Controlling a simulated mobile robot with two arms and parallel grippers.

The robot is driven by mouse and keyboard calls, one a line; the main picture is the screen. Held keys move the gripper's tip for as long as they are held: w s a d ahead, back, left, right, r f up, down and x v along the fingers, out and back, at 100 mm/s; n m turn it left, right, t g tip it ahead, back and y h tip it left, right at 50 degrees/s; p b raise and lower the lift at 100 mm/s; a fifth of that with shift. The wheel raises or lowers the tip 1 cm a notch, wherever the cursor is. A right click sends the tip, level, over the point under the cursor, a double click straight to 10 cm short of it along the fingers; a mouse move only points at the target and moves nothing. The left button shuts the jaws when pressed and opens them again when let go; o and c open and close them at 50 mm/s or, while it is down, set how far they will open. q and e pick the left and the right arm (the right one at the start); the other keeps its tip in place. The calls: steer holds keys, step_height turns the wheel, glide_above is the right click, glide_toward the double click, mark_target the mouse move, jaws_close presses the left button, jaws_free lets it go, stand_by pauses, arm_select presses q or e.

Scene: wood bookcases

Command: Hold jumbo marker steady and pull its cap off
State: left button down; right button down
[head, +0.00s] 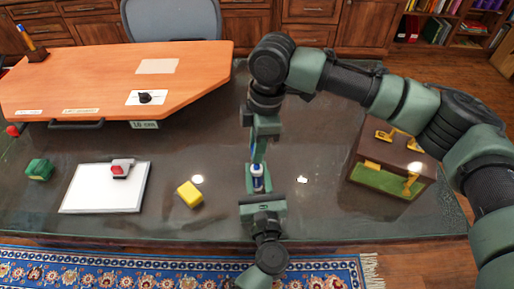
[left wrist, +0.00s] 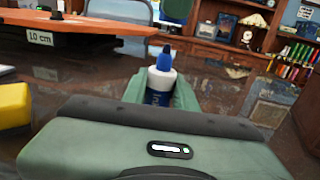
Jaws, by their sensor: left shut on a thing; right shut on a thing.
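The jumbo marker (head: 257,183) stands upright between the fingers of my left gripper (head: 259,186), which is shut on its body. In the left wrist view the marker (left wrist: 160,84) shows a white shoulder, a blue neck and a bare dark tip on top. My right gripper (head: 262,150) is directly above it, shut on the blue cap, which is mostly hidden by the fingers. In the left wrist view the right gripper (left wrist: 176,10) shows at the top edge, with a clear gap between it and the marker tip.
A yellow block (head: 189,194) lies left of the marker. A white board (head: 105,188) with a red-and-grey item, a green block (head: 39,169) and an orange raised desktop (head: 110,75) are further left.

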arm_select(q)
steer(key=c, duration=1)
jaws_free()
steer(key=shift+c, duration=0.2)
steer(key=s, duration=0.4)
steer(key=s+d, duration=0.1)
steer(key=s, duration=0.7)
steer(key=shift+d, duration=0.3)
